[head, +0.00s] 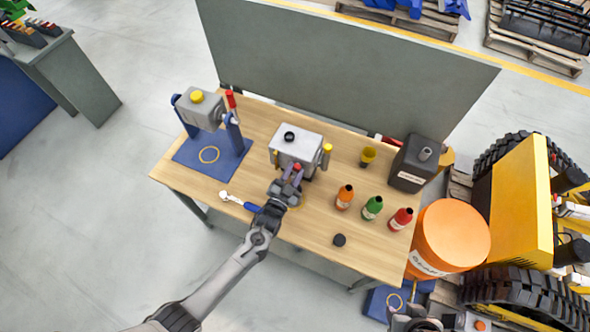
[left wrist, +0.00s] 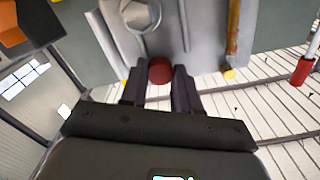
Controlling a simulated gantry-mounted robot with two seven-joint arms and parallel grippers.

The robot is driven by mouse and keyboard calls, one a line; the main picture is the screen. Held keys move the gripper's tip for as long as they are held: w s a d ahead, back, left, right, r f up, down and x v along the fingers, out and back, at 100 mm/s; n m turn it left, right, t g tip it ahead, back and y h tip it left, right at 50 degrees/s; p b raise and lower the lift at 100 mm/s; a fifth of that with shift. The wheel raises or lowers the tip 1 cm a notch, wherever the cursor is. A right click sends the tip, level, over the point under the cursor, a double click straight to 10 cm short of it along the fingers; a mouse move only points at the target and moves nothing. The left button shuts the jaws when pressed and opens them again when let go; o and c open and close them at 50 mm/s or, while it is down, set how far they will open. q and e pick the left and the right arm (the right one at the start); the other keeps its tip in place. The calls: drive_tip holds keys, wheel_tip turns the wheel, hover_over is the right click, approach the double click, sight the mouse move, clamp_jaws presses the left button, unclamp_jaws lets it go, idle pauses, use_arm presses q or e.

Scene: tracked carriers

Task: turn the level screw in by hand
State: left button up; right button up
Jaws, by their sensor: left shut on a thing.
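The level screw (left wrist: 160,70) shows as a round red head in the left wrist view. It sits between the two dark fingers of my left gripper (left wrist: 160,88), which is shut on it. The grey housing (head: 300,143) stands on the wooden bench, with a black cap on top. In the head view my left gripper (head: 288,183) is at the housing's near side. The wrist view shows the housing's grey face (left wrist: 185,25) right beyond the fingers. The screw's shank and hole are hidden. Part of my right arm shows at the bottom right; its fingers cannot be made out.
A yellow-topped rod (head: 326,150) stands at the housing's right side. A blue-handled tool (head: 238,202) lies left of my gripper.

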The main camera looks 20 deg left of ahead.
use_arm(q)
drive_tip(key=m, duration=0.4)
drive_tip(key=shift+m, duration=0.4)
drive_tip(key=m+p, duration=0.1)
drive_tip(key=m, duration=0.3)
drive_tip(key=shift+r, duration=0.1)
drive_tip(key=m, duration=0.3)
drive_tip(key=shift+m+p, duration=0.35)
drive_tip(key=shift+m, duration=1.05)
